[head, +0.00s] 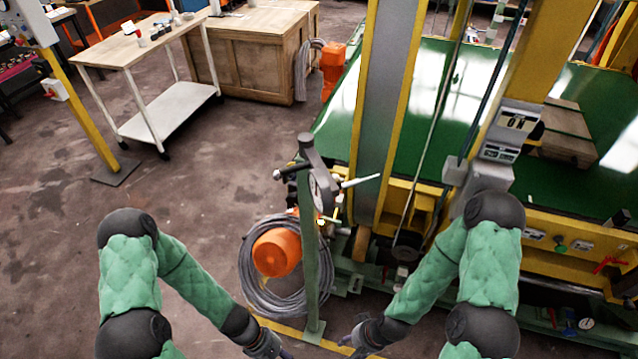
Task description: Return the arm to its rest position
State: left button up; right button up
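My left arm, in a green padded cover, comes in from the lower left, and its gripper (268,348) is at the bottom edge, left of a green post. My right arm comes in from the lower right, and its gripper (358,341) is at the bottom edge, right of the post. Both grippers are small, dark and partly cut off, so their fingers cannot be made out. I see nothing clearly held in either. Both forearms slope down toward the picture's middle.
The green post (311,250) with a round gauge (322,189) stands between my arms. An orange reel with coiled cable (275,252) is behind it. A yellow-framed green machine (428,130) fills the right. A wheeled table (135,45) stands far left; open floor (60,220) lies left.

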pick_arm(q)
jog(key=w+m+t+y, duration=0.1)
jog(key=m, duration=0.2)
jog(key=w+m+t, duration=0.1)
jog(key=w+m, duration=0.1)
jog(key=m, duration=0.1)
jog(key=w+m+t+y, duration=0.1)
jog(key=m, duration=0.2)
jog(key=shift+w+a+r+t+y, duration=0.25)
jog(key=shift+w+a+t+y, duration=0.05)
jog(key=shift+w+a+t, duration=0.1)
dwell(0.4)
